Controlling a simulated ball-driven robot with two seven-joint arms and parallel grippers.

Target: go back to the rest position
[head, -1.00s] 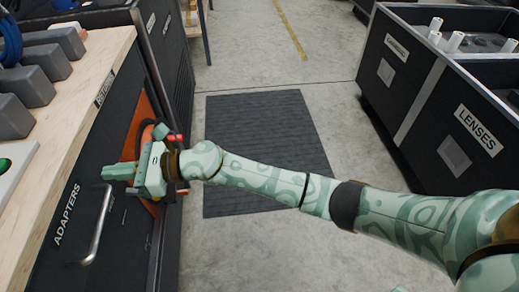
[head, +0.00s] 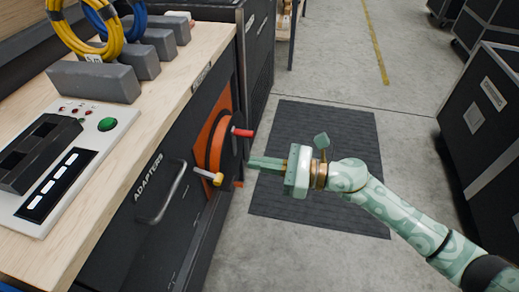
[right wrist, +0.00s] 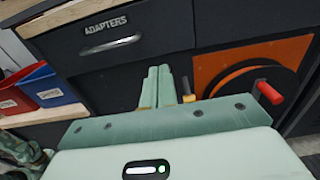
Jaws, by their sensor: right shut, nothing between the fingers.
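My right gripper (head: 252,163) is a pale green pair of fingers, shut and empty, pointing left toward the bench front. I cannot tell the exact gap. In the right wrist view its two fingers (right wrist: 157,88) lie side by side, in front of the dark bench front, left of the orange panel (right wrist: 240,65) and red handle (right wrist: 270,92). My left gripper is in neither view.
The wooden bench (head: 165,105) at left carries a control box (head: 112,150), grey blocks and cable coils (head: 95,20). The ADAPTERS drawer has a protruding handle (head: 162,195). Dark totes (head: 480,125) stand at right. The floor mat (head: 330,135) and aisle are otherwise clear.

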